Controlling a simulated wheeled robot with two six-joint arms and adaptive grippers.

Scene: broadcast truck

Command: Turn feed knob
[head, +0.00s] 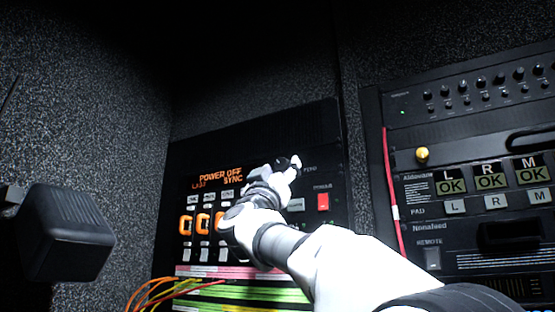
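My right gripper (288,165) is at the panel just left of this label. A dark round shape shows at its fingers; I cannot tell whether it is the feed knob or part of the gripper. The knob is not clearly visible, and whether the fingers are open or shut on it cannot be made out. My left gripper is out of view.
A red switch (323,201) lies right of my gripper, and orange-framed switches (187,225) lie left. Orange and yellow cables (150,293) run below. A rack (470,150) with knobs and "OK" displays stands right. A dark block (65,235) juts out at left.

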